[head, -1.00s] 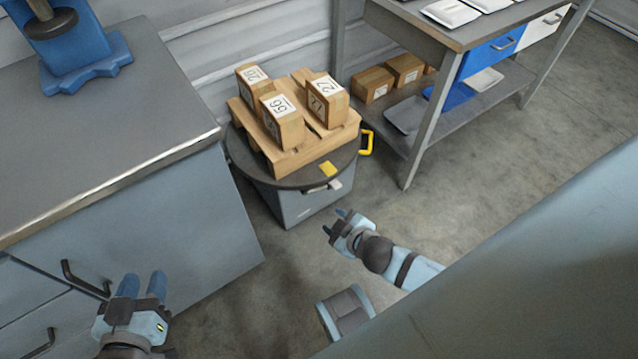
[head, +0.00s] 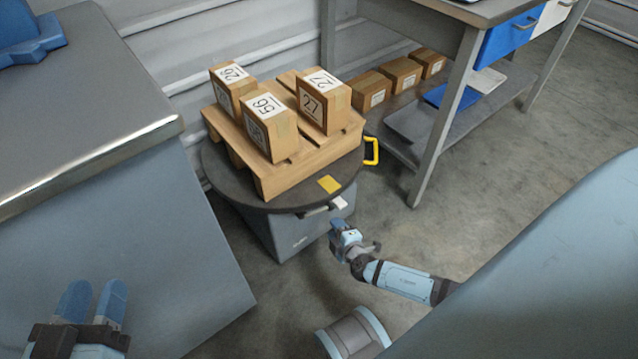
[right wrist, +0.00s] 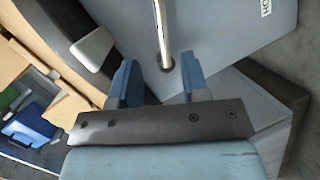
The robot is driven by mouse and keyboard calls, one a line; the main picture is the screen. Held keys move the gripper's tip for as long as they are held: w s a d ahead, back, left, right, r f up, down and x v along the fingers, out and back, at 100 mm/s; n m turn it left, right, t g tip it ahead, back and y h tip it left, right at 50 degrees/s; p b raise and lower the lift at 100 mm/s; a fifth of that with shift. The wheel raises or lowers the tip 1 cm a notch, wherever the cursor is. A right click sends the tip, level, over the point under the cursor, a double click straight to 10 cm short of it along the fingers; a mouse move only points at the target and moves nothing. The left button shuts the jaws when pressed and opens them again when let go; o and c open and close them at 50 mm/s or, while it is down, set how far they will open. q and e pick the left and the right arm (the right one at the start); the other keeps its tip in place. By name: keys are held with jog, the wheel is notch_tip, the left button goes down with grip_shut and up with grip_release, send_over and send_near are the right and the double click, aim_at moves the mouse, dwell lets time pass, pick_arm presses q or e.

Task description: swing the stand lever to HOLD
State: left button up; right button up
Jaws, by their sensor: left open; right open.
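The stand (head: 290,238) is a grey box under a round dark top. At its front, just below the rim, a thin lever (head: 318,211) shows beside a pale grey block (head: 339,203). In the right wrist view a metal rod (right wrist: 160,30), which looks like the lever, ends at the stand's panel (right wrist: 215,35). A white label, partly cut off and starting "HO" (right wrist: 265,8), is on that panel. My left gripper (head: 95,291) is open and empty at lower left.
A wooden pallet (head: 268,182) with three numbered boxes (head: 323,103) sits on the stand's top. A yellow handle (head: 372,151) sticks out at its right. A grey cabinet (head: 90,100) is at left, a shelved bench (head: 440,130) at right. Floor between is clear.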

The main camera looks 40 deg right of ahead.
aim_at(321, 211)
jog(key=b+x, duration=0.3)
jog(key=x, duration=0.8)
pick_arm(q)
jog(key=shift+w+a+r+m+t+h, duration=0.1)
jog(key=shift+w+a+m+t+h, duration=0.1)
jog(key=shift+w+a+m+t, duration=0.3)
jog(key=shift+w+r+m+t+h, duration=0.1)
jog(key=shift+w+m+h, duration=0.15)
jog(key=shift+m, duration=0.45)
pick_arm(e)
jog(key=shift+s, duration=0.1)
grip_shut()
